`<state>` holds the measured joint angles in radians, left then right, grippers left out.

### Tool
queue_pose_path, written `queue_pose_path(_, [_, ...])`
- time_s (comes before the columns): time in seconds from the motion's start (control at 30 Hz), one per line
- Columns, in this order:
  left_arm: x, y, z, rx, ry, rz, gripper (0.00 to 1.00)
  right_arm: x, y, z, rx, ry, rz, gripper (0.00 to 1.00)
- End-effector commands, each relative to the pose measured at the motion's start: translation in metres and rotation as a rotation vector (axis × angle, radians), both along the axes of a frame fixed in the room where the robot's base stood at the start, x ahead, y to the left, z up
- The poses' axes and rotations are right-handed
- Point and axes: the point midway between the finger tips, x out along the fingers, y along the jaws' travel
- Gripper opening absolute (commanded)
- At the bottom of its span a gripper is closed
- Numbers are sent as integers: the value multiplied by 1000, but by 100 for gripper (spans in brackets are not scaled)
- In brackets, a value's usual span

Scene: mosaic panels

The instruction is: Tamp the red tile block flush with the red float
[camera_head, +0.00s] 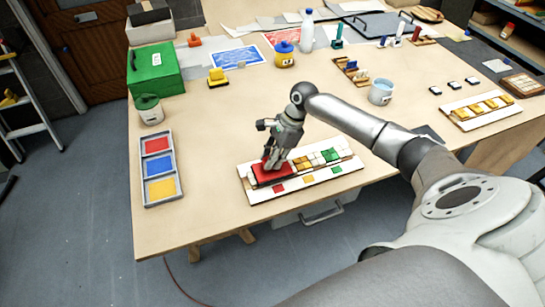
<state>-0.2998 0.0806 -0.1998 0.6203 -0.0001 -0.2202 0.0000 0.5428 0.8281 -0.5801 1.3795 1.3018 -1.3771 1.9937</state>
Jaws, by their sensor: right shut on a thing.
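My right gripper (273,161) points down over the left end of the white mosaic panel (255,194) and is shut on the red float (267,174). The float shows as a flat red piece under the fingers, low over the panel's left section. I cannot make out the red tile block apart from it; the block seems hidden beneath the float. I cannot tell whether the float touches it. To the right, yellow, white and green tile blocks (331,155) sit in the same panel. My left gripper is out of view.
A grey tray (147,204) with red, blue and yellow compartments lies at left. A yellow tool (217,78), a green box (155,71) and a blue-topped jar (285,55) stand behind. A light blue cup (381,92) is right of my arm. The table's front edge is close.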

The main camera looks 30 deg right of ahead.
Motion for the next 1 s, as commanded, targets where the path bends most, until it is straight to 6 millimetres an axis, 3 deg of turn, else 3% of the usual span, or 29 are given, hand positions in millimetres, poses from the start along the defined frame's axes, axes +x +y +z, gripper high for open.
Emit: queue_pose_path(1.0, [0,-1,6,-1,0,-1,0,-1,0,-2,-2,5,1,2])
